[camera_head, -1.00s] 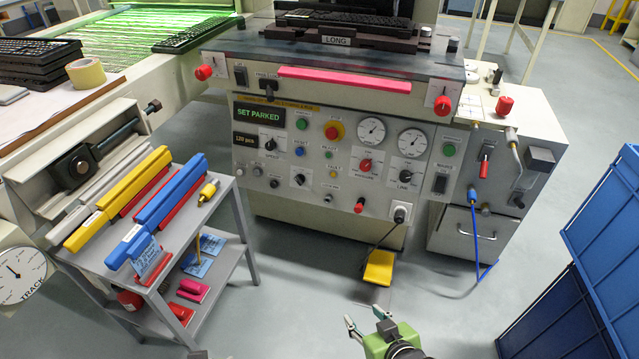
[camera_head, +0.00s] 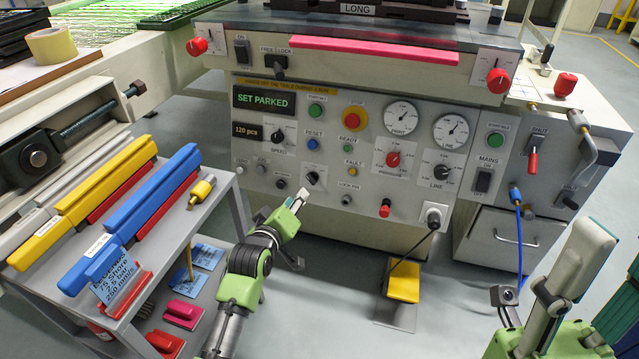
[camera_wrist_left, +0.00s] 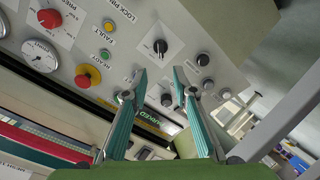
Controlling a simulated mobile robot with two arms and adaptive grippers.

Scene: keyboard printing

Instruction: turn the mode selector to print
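A black selector knob (camera_head: 312,178) on a white plate sits low on the front panel of the machine, just above my left gripper. I take it for the mode selector; its label is too small to read. It also shows in the left wrist view (camera_wrist_left: 160,46), just beyond the fingertips. My left gripper (camera_wrist_left: 160,72) has its two fingers apart with nothing between them. In the head view my left gripper (camera_head: 301,197) reaches up to the panel just below the knob, and contact cannot be told. Of my right arm only green and pale links show at lower right.
The display (camera_head: 264,100) reads SET PARKED. Other knobs and buttons surround the selector, including a red stop button (camera_head: 354,118). A grey cart (camera_head: 205,215) with yellow and blue bars stands at left. A yellow pedal (camera_head: 404,283) is on the floor.

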